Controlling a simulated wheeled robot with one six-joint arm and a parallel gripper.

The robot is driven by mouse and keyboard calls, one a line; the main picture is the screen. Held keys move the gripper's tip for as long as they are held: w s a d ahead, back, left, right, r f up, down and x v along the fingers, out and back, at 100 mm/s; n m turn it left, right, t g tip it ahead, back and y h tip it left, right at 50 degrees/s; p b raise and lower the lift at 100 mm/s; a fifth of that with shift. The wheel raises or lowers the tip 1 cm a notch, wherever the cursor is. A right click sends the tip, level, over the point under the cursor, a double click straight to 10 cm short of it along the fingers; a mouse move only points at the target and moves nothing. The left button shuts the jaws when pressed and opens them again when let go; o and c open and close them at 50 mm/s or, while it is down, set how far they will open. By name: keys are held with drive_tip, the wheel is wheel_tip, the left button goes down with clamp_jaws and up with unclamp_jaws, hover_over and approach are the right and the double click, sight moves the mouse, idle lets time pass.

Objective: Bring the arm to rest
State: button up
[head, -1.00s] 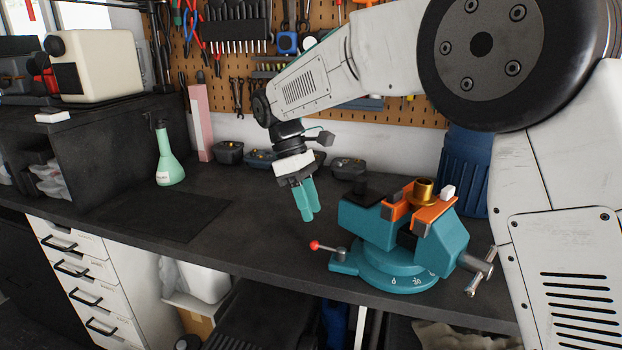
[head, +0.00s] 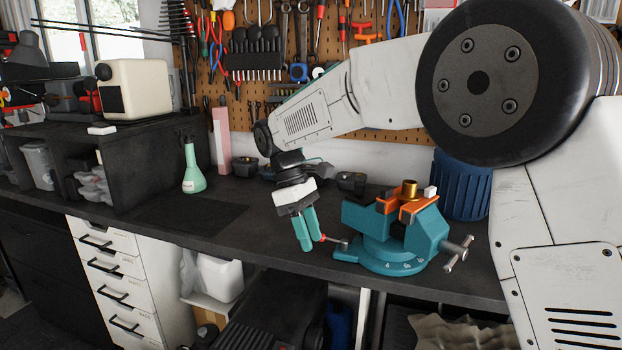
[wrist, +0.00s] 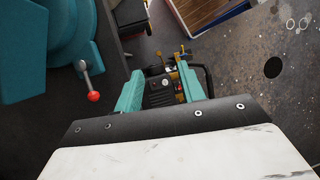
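My arm is raised and bent, and its gripper (head: 308,246) hangs pointing down, just left of the teal vise (head: 378,252). In the wrist view the two teal fingers of my gripper (wrist: 159,74) stand apart with nothing between them. Below them that view shows the floor and a dark machine, so the gripper seems to hang out past the bench's front edge. The vise fills the upper left of the wrist view (wrist: 22,50), with its red-knobbed lever (wrist: 93,96) beside the left finger. A brass-coloured part (head: 409,188) sits at the vise's orange jaws.
The dark workbench (head: 262,237) has free room left of my gripper. A green flask (head: 193,172) stands farther back, near a pink box (head: 221,140). A blue ribbed bin (head: 462,186) stands behind the vise. A pegboard with tools (head: 270,45) covers the back wall.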

drive_tip(key=s+d+m+t+y, duration=0.1)
drive_tip(key=s+d+m+t, duration=0.1)
drive_tip(key=s+d+m, duration=0.5)
drive_tip(key=s+d+r+m+t+y, duration=0.1)
drive_tip(key=s+d+m, duration=0.6)
drive_tip(key=s+d, duration=1.3)
drive_tip(key=s+t+y, duration=0.1)
drive_tip(key=s, duration=0.3)
drive_tip(key=shift+d+r+t+y, duration=0.15)
drive_tip(key=shift+r+t+y, duration=0.1)
drive_tip(key=shift+t+y, duration=0.05)
